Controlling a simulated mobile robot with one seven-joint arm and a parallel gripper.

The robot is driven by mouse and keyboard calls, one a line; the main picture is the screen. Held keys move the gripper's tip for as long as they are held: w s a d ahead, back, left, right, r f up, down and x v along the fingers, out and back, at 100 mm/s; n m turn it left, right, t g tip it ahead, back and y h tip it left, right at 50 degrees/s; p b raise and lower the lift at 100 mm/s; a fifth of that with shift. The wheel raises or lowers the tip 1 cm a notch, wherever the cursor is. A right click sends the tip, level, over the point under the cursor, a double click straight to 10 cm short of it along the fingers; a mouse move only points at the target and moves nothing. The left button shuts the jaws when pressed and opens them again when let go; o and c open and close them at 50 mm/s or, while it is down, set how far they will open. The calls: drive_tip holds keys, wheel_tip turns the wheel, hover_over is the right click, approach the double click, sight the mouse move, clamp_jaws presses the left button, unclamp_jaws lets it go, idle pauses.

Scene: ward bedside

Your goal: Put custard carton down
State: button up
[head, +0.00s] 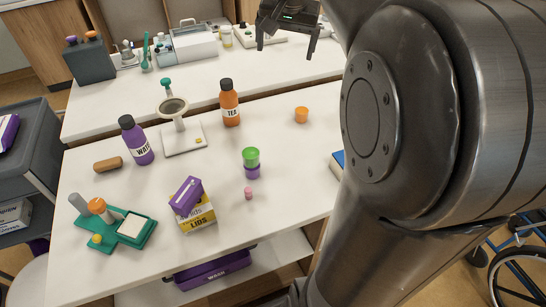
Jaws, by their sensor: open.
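My gripper (286,51) is at the top of the head view, above the far white counter. Its two fingers point down, are spread apart, and hold nothing. No label that reads custard can be made out. A yellow and white carton (198,221) with partly readable lettering ending in "LIDS" stands at the front of the near table. A purple box (186,195) rests tilted on top of it. I cannot tell whether either is the custard carton. Both are well apart from my gripper, toward the lower left.
The near white table (290,185) also bears a purple bottle (135,141), an orange tea bottle (229,104), stacked green and purple cups (251,157), an orange cup (301,115) and a teal tray (133,238). My arm hides the right side.

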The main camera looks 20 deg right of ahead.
drive_tip(key=s+a+f+n+t, duration=0.1)
drive_tip(key=s+a+f+n, duration=0.2)
drive_tip(key=s, duration=0.7)
drive_tip(key=s+a+f+n+t, duration=0.1)
drive_tip(key=s+a+f+n, duration=0.2)
drive_tip(key=s+a+f, duration=0.5)
drive_tip(key=s, duration=0.3)
drive_tip(key=shift+s+a+f+n+y, duration=0.25)
drive_tip(key=shift+a+f+n+y, duration=0.05)
drive_tip(key=shift+a+y, duration=0.1)
